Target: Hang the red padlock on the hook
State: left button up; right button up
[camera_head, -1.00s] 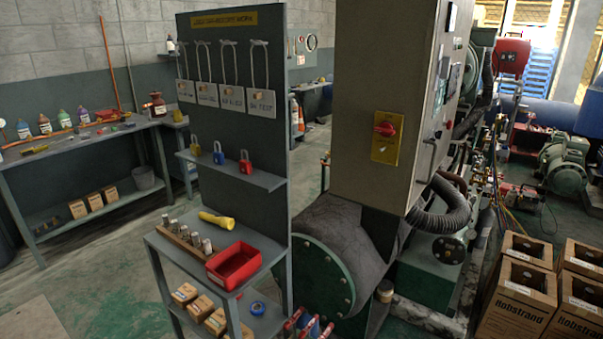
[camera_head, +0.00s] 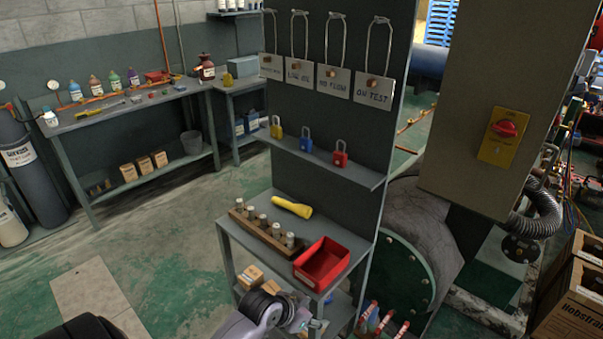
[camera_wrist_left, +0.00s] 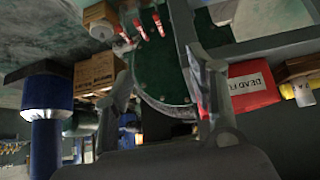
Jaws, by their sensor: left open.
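The red padlock (camera_head: 340,158) stands upright with its shackle up, at the right end of the small shelf (camera_head: 315,163) on the grey board. Hooks (camera_head: 337,15) line the top of the board, each with a long wire loop and a lettered tag hanging from it; I cannot tell which hook is meant. My left gripper (camera_head: 308,324) is low at the bottom of the head view, below and in front of the shelf, away from the padlock. In the left wrist view its fingers (camera_wrist_left: 163,85) are spread with nothing between them. My right gripper is not in view.
A yellow padlock (camera_head: 276,129) and a blue padlock (camera_head: 306,142) share the shelf. Below are a red bin (camera_head: 322,264), a yellow flashlight (camera_head: 292,207) and a wooden block with several cylinders (camera_head: 262,234). A cabinet with a red switch (camera_head: 504,129) stands at right.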

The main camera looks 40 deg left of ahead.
pick_arm(q)
jog(key=w+a+r+t, duration=0.1)
jog(key=w+r, duration=0.2)
jog(key=r, duration=0.2)
jog(key=n+t, duration=0.1)
jog(key=t, duration=0.6)
send_near(337, 158)
jog(key=b+x, duration=0.1)
jog(key=x, duration=0.2)
jog(key=b+x, duration=0.1)
jog(key=x, duration=0.3)
jog(key=shift+w+d+f+b, duration=0.15)
jog(key=shift+w+f+b, duration=0.1)
jog(key=shift+f+b, duration=0.1)
jog(key=shift+w+r, duration=0.2)
jog(key=shift+w, duration=0.5)
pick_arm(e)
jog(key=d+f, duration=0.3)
pick_arm(q)
jog(key=shift+c, duration=0.2)
